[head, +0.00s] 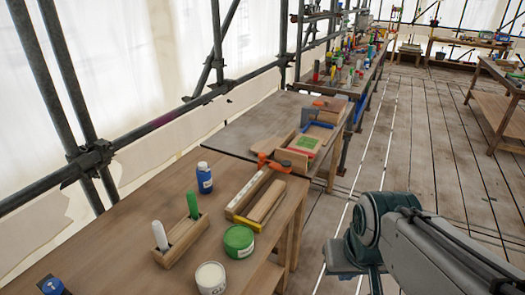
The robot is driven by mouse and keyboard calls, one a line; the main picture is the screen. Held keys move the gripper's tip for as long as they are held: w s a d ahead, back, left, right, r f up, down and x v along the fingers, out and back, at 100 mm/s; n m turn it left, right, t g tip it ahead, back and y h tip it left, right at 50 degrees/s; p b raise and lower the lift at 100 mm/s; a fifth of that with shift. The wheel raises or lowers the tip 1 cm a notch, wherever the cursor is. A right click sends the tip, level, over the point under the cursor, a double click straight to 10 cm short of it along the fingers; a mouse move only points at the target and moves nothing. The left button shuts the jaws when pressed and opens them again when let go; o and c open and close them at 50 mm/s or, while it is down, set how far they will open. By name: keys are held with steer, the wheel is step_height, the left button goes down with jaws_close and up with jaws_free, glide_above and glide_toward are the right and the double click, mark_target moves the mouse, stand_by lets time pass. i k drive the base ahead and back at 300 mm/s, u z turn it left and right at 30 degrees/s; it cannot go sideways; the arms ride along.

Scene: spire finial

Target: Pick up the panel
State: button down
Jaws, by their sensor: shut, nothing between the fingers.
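I cannot tell for sure which thing is the panel. One candidate is a flat pale wooden piece (266,201) lying by a long wooden holder (247,195) on the near bench. Another is a small green piece with a red edge (306,144) in a wooden tray farther back. My arm shows at the lower right, to the right of the near bench and apart from these things. My gripper's fingers do not show.
The near bench (130,215) also holds a blue bottle (205,178), a green tin (239,241), a white-lidded tin (211,278) and a wooden rack (180,241) with two markers. An orange clamp (275,163) sits near its far edge. Scaffold poles run along the left. Plank floor (430,140) is clear at right.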

mark_target(304, 143)
steer(key=z, duration=1)
steer(key=i, duration=2)
steer(key=u, duration=0.85)
